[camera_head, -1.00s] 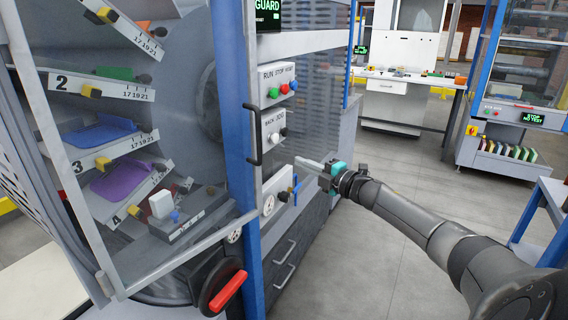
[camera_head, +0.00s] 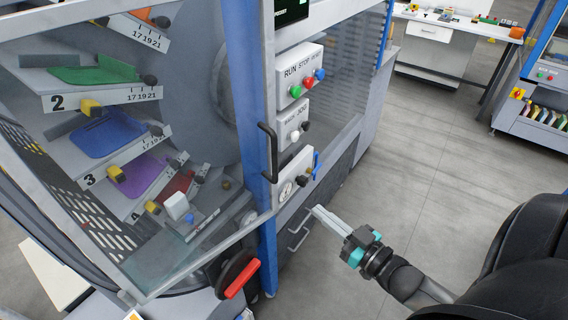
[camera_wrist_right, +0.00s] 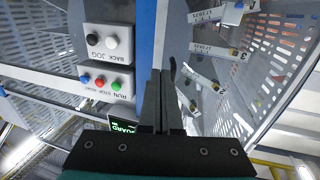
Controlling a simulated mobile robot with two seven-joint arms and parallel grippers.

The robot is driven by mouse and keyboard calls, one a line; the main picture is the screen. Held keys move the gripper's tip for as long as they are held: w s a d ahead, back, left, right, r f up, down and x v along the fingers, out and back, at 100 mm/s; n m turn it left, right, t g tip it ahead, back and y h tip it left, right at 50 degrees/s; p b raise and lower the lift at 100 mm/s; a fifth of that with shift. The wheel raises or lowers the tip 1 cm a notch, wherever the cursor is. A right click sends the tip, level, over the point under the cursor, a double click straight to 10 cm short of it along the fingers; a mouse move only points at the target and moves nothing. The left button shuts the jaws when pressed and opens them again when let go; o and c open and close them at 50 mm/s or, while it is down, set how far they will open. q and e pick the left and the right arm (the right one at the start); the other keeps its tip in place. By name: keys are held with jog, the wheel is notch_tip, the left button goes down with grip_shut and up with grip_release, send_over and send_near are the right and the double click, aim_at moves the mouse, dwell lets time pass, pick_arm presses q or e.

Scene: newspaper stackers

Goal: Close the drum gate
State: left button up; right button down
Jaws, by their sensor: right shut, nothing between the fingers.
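The drum gate (camera_head: 205,252) is a clear panel in a pale metal frame in front of the numbered drum trays at the left of the head view. A black bar handle (camera_head: 268,153) stands upright by the blue post; I cannot tell how far the gate stands open. My right gripper (camera_head: 318,212) is shut and empty. In the head view it appears below and right of the handle, by the drawer fronts, apart from it. In the right wrist view the closed fingers (camera_wrist_right: 161,100) partly cover the post, with a dark handle (camera_wrist_right: 172,68) beside them. My left gripper is out of view.
Button boxes (camera_head: 300,80) and a dial panel (camera_head: 292,180) project right of the post. A red-handled wheel (camera_head: 238,277) sits below the gate. Drawer handles (camera_head: 298,238) project near my right gripper. The floor (camera_head: 440,170) to the right is clear.

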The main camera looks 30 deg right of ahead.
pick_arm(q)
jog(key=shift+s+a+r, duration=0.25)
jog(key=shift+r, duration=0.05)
pick_arm(e)
jog(key=w+a, duration=0.2)
jog(key=w, duration=1.1)
jog(key=shift+w+a, duration=0.2)
jog(key=shift+w, duration=0.1)
